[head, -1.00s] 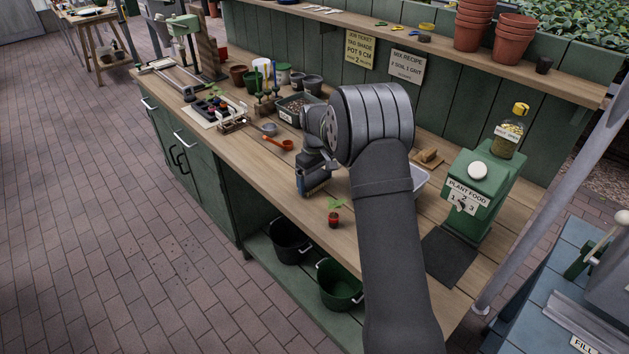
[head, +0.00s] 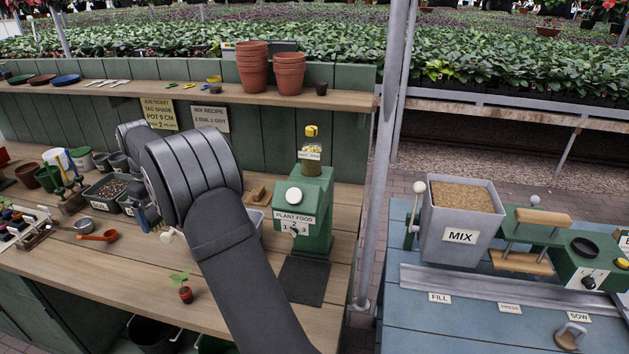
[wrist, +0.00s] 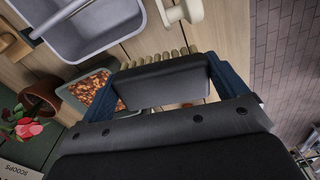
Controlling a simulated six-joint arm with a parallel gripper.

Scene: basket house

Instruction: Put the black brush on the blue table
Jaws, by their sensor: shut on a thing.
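My gripper (head: 147,218) is over the wooden bench in the head view, partly hidden behind my own arm. In the wrist view my gripper (wrist: 168,66) has its dark blue fingers on both sides of the black brush (wrist: 162,84), shut on it. Tan bristles show along the brush's far edge. I cannot make out the brush clearly in the head view. The blue table (head: 420,325) stands at the right of the head view, across a gap from the bench.
The blue table carries a grey MIX hopper (head: 462,225), a green press (head: 545,235) and a metal rail (head: 490,290). The green plant food dispenser (head: 305,210) and a post (head: 385,150) stand between. A seedling (head: 185,292) is on the bench. The table's front left is bare.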

